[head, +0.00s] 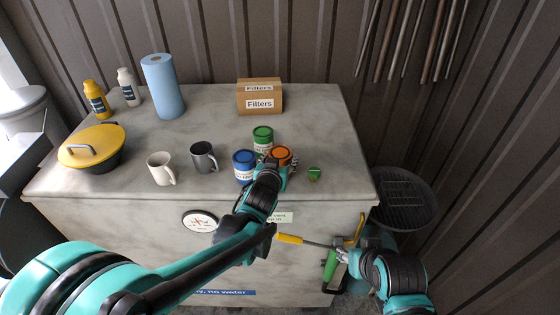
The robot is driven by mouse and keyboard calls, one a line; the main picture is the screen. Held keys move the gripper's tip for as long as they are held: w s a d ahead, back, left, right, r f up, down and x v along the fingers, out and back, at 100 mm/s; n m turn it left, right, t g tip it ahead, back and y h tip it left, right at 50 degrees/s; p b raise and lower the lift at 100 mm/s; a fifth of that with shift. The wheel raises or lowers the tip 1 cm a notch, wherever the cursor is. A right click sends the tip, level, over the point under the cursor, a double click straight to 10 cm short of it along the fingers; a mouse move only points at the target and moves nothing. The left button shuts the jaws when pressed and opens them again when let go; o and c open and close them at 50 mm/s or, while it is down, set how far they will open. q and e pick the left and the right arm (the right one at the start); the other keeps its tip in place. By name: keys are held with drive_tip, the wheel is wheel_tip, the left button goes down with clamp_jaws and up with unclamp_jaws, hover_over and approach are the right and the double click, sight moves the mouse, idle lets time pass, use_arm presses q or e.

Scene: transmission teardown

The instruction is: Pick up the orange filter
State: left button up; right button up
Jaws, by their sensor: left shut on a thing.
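The orange filter (281,155) is at the front right of the grey worktop, partly hidden by my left gripper. My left gripper (279,168) is shut on the orange filter. I cannot tell whether the filter touches the worktop. A blue filter (244,166) stands just left of it and a green filter (263,139) just behind it. My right gripper (345,247) is low in front of the worktop's right side, near a yellow-handled tool (289,238) and a green-handled thing (330,265). Its fingers are not clear.
A small green object (314,174) lies right of the filters on the worktop (200,120). A grey mug (204,157) and a white mug (161,168) stand to the left.

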sight(284, 154)
use_arm(q)
drive_tip(key=r, duration=0.2)
drive_tip(key=d+r+p, duration=0.1)
drive_tip(key=r, duration=0.1)
drive_tip(key=shift+s+r, duration=0.2)
drive_tip(key=shift+r, duration=0.1)
drive_tip(key=s+d+r+p, duration=0.1)
drive_tip(key=s+d+r, duration=0.3)
drive_tip(key=d, duration=0.5)
wheel_tip(284, 154, up, 2)
drive_tip(key=shift+s+d+r, duration=0.15)
drive_tip(key=shift+d, duration=0.2)
